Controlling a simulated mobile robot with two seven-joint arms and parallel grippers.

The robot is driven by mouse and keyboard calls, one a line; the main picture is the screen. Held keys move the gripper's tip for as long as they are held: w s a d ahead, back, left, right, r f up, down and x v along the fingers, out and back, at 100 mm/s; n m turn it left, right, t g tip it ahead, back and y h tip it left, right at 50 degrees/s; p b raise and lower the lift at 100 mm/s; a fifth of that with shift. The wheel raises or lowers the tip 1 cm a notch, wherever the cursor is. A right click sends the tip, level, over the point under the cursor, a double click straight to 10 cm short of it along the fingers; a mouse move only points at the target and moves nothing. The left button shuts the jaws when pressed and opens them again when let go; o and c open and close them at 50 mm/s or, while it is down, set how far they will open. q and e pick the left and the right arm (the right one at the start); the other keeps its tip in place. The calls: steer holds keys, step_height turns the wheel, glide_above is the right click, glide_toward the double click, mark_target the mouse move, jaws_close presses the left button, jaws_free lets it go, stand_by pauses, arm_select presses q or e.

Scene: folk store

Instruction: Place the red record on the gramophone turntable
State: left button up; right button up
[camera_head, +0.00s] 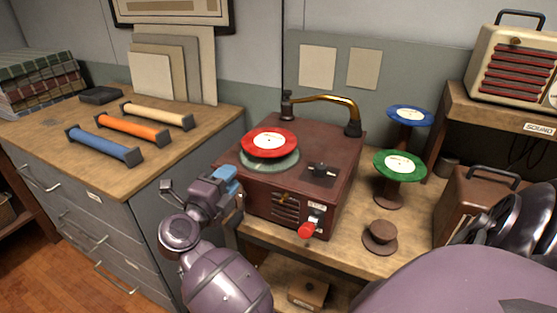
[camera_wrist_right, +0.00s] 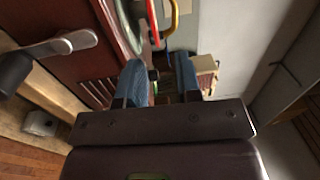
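The red record (camera_head: 283,136) with a white label lies flat over the gramophone's pale green turntable (camera_head: 285,163). It looks slightly raised and set toward the back; I cannot tell whether it touches. Its red edge (camera_wrist_right: 153,22) also shows in the right wrist view, apart from the turntable rim. The gramophone (camera_head: 330,190) is a dark red-brown box with a brass arm (camera_head: 325,98) at its back. My right gripper (camera_head: 227,180), with blue fingertips, is by the box's front left side, below the record. In the wrist view its fingers (camera_wrist_right: 160,78) are apart and empty. My left gripper is not in view.
A blue record (camera_head: 410,115) and a green record (camera_head: 399,164) rest on stands to the right. A small brown empty stand (camera_head: 380,238) is in front. Blue, orange and cream cylinders lie on the left cabinet (camera_head: 60,160). A radio (camera_head: 515,65) stands at far right.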

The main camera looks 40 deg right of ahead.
steer(key=s+f+n+t+y, duration=0.2)
steer(key=s+f+n+y, duration=0.6)
steer(key=s+f+n, duration=0.3)
steer(key=s+f+n+t+y, duration=0.1)
steer(key=s+f+n+y, duration=0.8)
steer(key=f+n, duration=0.9)
steer(key=s+n, duration=0.2)
steer(key=n, duration=0.1)
steer(key=shift+s+t, duration=0.15)
steer(key=shift+t, duration=0.25)
steer(key=shift+d+f, duration=0.1)
